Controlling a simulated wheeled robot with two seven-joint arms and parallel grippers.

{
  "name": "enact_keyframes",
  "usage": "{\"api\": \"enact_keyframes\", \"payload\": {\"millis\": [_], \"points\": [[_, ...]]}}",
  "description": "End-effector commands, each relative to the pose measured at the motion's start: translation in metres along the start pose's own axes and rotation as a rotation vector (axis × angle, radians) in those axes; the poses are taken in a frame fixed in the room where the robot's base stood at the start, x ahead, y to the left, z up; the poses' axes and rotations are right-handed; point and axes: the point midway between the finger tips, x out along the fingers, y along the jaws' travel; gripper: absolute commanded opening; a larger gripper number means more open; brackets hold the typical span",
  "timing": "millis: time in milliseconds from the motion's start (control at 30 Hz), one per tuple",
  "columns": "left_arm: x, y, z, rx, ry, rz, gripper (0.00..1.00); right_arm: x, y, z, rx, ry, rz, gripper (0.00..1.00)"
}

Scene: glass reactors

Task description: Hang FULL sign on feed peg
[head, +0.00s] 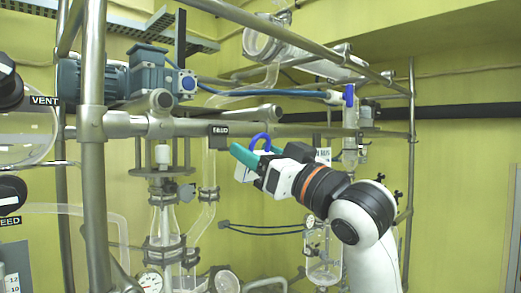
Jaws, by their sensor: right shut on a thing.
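My right gripper (243,157) comes in from the right with teal fingers and is shut on a white sign (243,173). A blue loop (261,139) stands up just behind the fingers and looks like the sign's hanger. The fingers hide part of the sign, and I cannot read its face. A small dark label (219,130), which seems to read FEED, sits on the horizontal rail just left of and above the fingertips. The peg itself is too small to make out there. The sign appears apart from the label. My left gripper is not in view.
A steel pipe frame (93,150) stands at the left, with its rail (290,130) running behind my gripper. A blue motor (125,77) is mounted on it. Glass vessels (163,225) hang below. A white tag (323,156) shows behind my wrist.

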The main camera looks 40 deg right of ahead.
Motion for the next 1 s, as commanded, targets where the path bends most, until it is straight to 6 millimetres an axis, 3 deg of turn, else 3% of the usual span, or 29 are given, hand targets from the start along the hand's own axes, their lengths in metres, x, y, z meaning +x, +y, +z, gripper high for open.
{"api": "enact_keyframes", "payload": {"millis": [1000], "points": [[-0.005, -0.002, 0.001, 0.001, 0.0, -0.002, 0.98, 0.047, 0.0, -0.021, 0.002, 0.0, 0.0, 0.37]]}}
